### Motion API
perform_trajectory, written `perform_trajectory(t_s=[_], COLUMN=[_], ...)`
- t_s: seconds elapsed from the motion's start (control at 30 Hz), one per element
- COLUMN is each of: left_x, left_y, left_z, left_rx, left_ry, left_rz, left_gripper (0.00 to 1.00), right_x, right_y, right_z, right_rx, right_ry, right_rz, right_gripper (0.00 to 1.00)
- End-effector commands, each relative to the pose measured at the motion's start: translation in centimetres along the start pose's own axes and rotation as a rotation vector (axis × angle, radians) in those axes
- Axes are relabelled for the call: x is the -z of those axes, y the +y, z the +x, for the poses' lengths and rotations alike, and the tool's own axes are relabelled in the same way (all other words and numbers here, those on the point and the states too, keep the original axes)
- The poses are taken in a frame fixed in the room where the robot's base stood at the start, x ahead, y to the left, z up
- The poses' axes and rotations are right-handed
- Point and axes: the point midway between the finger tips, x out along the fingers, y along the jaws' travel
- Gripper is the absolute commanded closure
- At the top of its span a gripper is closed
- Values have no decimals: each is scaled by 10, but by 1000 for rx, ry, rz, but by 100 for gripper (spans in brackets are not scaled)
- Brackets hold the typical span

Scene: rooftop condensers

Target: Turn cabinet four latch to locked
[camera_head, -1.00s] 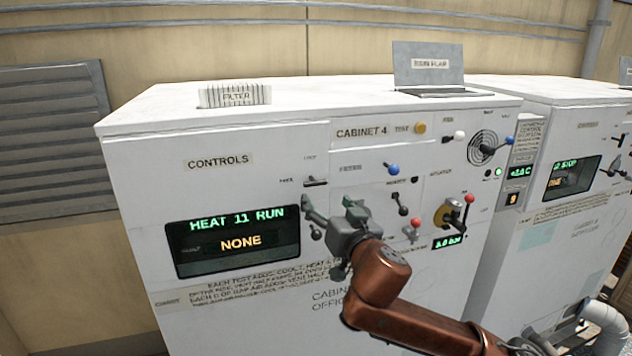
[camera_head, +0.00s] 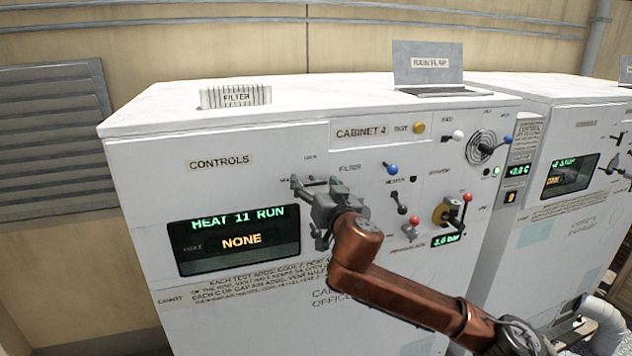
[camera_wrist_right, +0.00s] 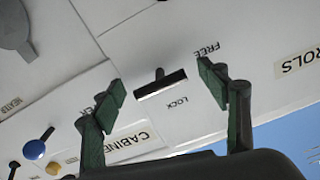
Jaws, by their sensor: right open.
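Cabinet four (camera_head: 390,300) is a white unit with a "CABINET 4" label on its front. Its latch (camera_wrist_right: 161,86) shows in the right wrist view as a dark bar with a short stub, near the printed words FREE and LOCK. My right gripper (camera_head: 313,184) is at the panel around the latch, which it mostly hides in the head view. In the right wrist view the gripper (camera_wrist_right: 163,92) is open, one green-padded finger at each end of the bar, with visible gaps. I cannot tell which word the latch points to. My left gripper is out of view.
Right of the latch are a blue-knobbed lever (camera_head: 392,169), a red-knobbed lever (camera_head: 467,198) and a yellow button (camera_head: 419,127). A display (camera_head: 235,242) below left reads "HEAT 11 RUN" and "NONE". A filter (camera_head: 236,97) and rain flap (camera_head: 428,64) are on top.

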Motion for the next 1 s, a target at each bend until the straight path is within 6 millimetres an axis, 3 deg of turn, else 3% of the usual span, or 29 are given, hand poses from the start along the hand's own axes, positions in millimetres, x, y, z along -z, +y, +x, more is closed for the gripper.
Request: perform_trajectory(t_s=[0.6, 1.0], left_x=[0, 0], left_y=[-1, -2], left_z=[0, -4], left_rx=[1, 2], left_ry=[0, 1], left_rz=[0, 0], left_gripper=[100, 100], right_x=[0, 0], right_y=[1, 1], right_z=[0, 0], right_rx=[-1, -2], right_ry=[0, -2], right_rz=[0, -69], right_gripper=[72, 73])
